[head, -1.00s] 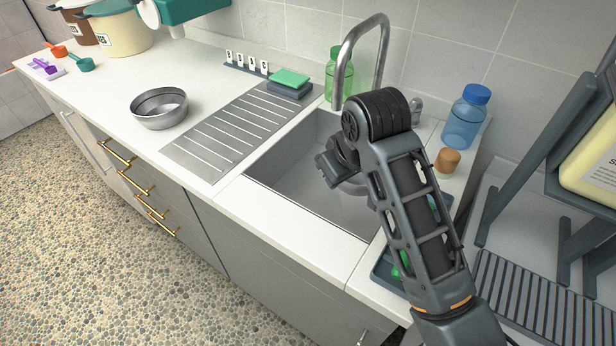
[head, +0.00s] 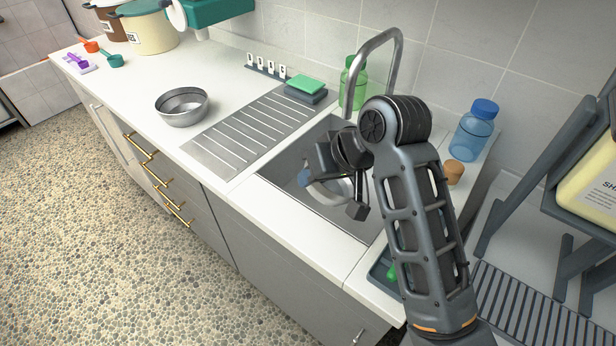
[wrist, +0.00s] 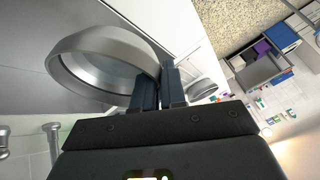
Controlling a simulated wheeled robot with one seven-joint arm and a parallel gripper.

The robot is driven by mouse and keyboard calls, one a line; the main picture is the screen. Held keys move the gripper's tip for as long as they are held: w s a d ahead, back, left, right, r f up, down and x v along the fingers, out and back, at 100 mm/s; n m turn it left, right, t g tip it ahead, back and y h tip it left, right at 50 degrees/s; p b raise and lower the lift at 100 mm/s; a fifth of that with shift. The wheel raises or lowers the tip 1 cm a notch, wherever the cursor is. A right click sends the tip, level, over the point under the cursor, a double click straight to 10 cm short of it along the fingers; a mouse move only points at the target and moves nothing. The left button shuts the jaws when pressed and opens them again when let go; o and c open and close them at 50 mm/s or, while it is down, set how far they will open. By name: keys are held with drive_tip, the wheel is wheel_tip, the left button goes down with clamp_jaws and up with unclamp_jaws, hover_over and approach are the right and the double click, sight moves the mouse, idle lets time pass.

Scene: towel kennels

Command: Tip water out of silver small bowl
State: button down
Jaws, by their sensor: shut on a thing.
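A silver bowl (head: 330,192) is held tilted over the sink basin, partly hidden by my gripper. My gripper (head: 352,192) is shut on its rim. In the wrist view the fingers (wrist: 160,85) pinch the near edge of the bowl (wrist: 85,45), and its inside looks grey, with no clear water surface. In the head view a small blue patch shows at the bowl's left edge; I cannot tell whether it is water. A second silver bowl (head: 182,106) stands upright on the counter, left of the drainboard.
The sink (head: 272,187) lies under the curved tap (head: 378,45). A green bottle (head: 352,85), a blue bottle (head: 473,130) and a cork-coloured piece (head: 453,172) stand behind it. The ribbed drainboard (head: 248,130) is empty. A grey rack stands at right.

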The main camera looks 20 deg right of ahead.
drive_tip(key=shift+s+d+r+m+t+y, duration=0.1)
drive_tip(key=shift+d+m+t+y, duration=0.1)
drive_tip(key=shift+y, duration=0.3)
drive_tip(key=shift+d+r+m+t+y, duration=0.1)
drive_tip(key=shift+d+y, duration=0.1)
drive_tip(key=shift+y, duration=0.3)
drive_tip(key=shift+d+f+y+b, duration=0.1)
drive_tip(key=shift+d+y+b, duration=0.65)
drive_tip(key=shift+b, duration=0.4)
drive_tip(key=d+y+b, duration=0.1)
drive_tip(key=d+m+t+y+b, duration=0.1)
drive_tip(key=b, duration=0.1)
drive_tip(key=d+r+y+b, duration=0.1)
drive_tip(key=y+b, duration=0.1)
drive_tip(key=shift+s+t, duration=0.3)
drive_tip(key=d+y+b, duration=0.1)
drive_tip(key=d+m+t+y, duration=0.1)
drive_tip(key=d+r+y+b, duration=0.1)
drive_tip(key=shift+s+d+r+m+t+b, duration=0.1)
drive_tip(key=shift+s+d+m+t+b, duration=0.2)
drive_tip(key=shift+m+t, duration=0.1)
drive_tip(key=shift+s+d+r+y, duration=0.1)
drive_tip(key=shift+d+r+y, duration=0.2)
drive_tip(key=shift+d+y, duration=0.15)
